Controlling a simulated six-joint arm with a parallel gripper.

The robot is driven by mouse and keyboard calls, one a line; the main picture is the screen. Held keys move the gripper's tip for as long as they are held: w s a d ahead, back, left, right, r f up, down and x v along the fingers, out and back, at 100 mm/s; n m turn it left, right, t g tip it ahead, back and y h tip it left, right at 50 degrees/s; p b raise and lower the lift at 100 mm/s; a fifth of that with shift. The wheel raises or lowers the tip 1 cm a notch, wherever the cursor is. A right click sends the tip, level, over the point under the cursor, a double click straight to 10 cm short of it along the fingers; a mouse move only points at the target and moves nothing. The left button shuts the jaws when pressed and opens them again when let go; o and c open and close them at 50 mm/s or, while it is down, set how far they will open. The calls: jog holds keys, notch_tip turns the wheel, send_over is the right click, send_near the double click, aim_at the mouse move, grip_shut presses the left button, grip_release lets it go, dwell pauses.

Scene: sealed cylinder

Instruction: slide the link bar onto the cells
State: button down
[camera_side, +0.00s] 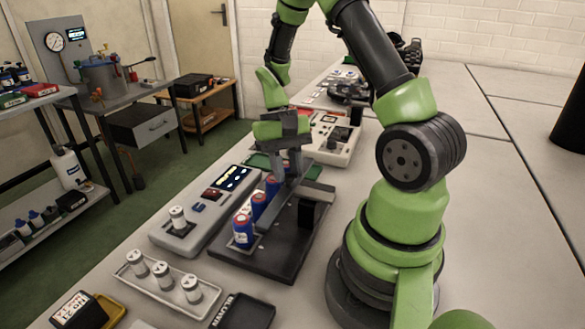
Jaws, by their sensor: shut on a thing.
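Blue cells with red tops stand upright in a row on a dark fixture plate (285,262): the near cell (243,232), the middle cell (259,206) and the far cell (272,186). My gripper (288,168) points down at the far end of this row. It is shut on the grey link bar (284,196), which runs beside the cells on their right. The fingers and the far cell overlap in this view, so I cannot tell whether the bar touches the cells. The gripped part of the bar is partly hidden.
A grey tester (205,222) with a small display and a white cylinder (179,217) stands left of the fixture. A tray (165,300) with white cylinders lies in front. A black block (312,212) rises on the fixture's right. The table right of my arm is clear.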

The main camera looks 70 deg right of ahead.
jog(key=shift+w, duration=2.75)
jog(key=c, duration=0.9)
grip_release()
jog(key=shift+c, duration=0.2)
jog(key=v, duration=1)
